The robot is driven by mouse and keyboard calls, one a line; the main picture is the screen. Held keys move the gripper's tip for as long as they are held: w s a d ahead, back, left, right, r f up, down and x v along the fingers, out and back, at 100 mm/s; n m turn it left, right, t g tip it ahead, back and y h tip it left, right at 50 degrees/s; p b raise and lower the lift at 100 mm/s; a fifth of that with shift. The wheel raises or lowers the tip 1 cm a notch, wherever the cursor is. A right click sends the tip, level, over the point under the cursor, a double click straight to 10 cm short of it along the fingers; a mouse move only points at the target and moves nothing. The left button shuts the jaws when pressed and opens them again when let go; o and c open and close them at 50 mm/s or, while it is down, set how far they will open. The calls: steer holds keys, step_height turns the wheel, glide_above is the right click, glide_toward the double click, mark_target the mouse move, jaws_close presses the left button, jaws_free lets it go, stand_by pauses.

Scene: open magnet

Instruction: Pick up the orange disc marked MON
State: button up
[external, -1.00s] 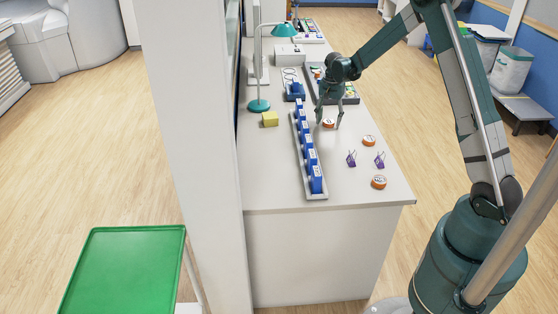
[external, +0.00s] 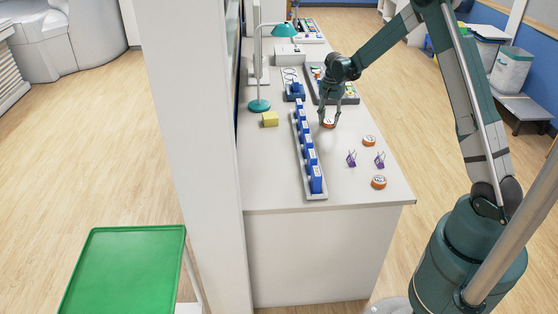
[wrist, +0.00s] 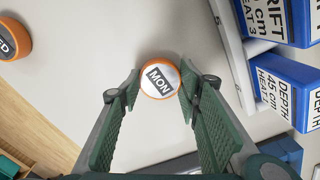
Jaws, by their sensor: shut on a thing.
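The orange disc marked MON (wrist: 160,79) has a white top with a dark label and lies on the white counter (external: 285,193). It also shows in the external view (external: 328,123). My gripper (wrist: 160,92) is shut on the disc, with one green finger on each side of its rim. In the external view my gripper (external: 329,118) points down at the counter. The disc looks to be at counter height; I cannot tell whether it is clear of the surface.
A row of blue boxes (external: 308,152) in a long tray stands left of my gripper.

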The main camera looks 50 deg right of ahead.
mark_target(329, 121)
steer(key=shift+r, duration=0.1)
step_height(329, 121, up, 10)
steer(key=p, duration=0.1)
steer(key=shift+p, duration=0.4)
stand_by(0.8)
